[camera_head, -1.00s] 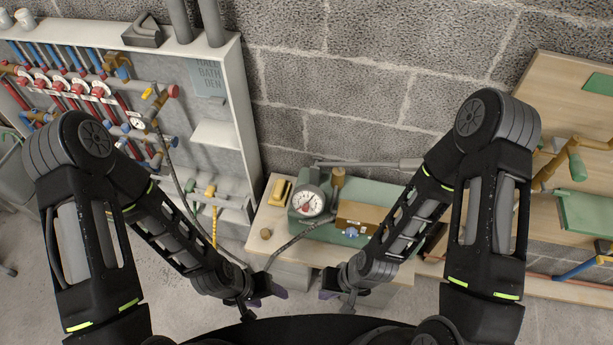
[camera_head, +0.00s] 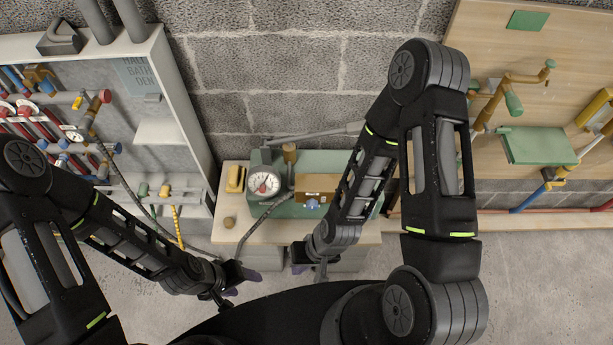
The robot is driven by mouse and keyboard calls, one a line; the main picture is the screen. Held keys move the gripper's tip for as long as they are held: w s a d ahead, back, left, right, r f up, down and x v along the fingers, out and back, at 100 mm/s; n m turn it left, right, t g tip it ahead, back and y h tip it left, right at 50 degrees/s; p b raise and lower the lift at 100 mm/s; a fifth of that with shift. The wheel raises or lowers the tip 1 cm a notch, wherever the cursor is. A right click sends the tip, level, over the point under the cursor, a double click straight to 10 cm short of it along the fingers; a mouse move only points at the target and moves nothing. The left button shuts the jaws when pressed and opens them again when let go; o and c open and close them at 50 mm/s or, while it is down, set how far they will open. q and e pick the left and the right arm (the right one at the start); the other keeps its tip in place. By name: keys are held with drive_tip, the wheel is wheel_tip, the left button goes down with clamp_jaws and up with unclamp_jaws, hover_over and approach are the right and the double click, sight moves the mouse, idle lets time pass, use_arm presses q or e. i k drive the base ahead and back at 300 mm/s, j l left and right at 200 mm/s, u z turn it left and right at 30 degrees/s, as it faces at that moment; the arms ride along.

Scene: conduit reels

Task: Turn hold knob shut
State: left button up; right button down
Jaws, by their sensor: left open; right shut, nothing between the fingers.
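A green pump unit (camera_head: 340,163) sits on a small pale bench. It has a round white gauge (camera_head: 263,183) at its left and a brass-coloured block (camera_head: 317,184) at its front. A small blue knob (camera_head: 312,204) is on that block's front; it looks like the hold knob, but its turned position is too small to read. My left gripper (camera_head: 232,284) is open and empty, low in front of the bench and left of the knob. My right gripper (camera_head: 312,268) is shut and empty, in front of the bench below the knob. Neither touches the knob.
A yellow object (camera_head: 235,178) and a small brown knob-like piece (camera_head: 229,222) are on the bench's left. A dark hose runs from the left shelf unit (camera_head: 186,100) toward the pump. A wooden board (camera_head: 540,50) with pipes stands right. Floor at right is clear.

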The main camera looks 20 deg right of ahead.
sight(312, 204)
drive_tip(key=k+j, duration=0.15)
drive_tip(key=k, duration=0.25)
drive_tip(key=k+j, duration=0.15)
drive_tip(key=k, duration=0.25)
drive_tip(key=k+j, duration=0.15)
drive_tip(key=k, duration=0.2)
drive_tip(key=z, duration=1.85)
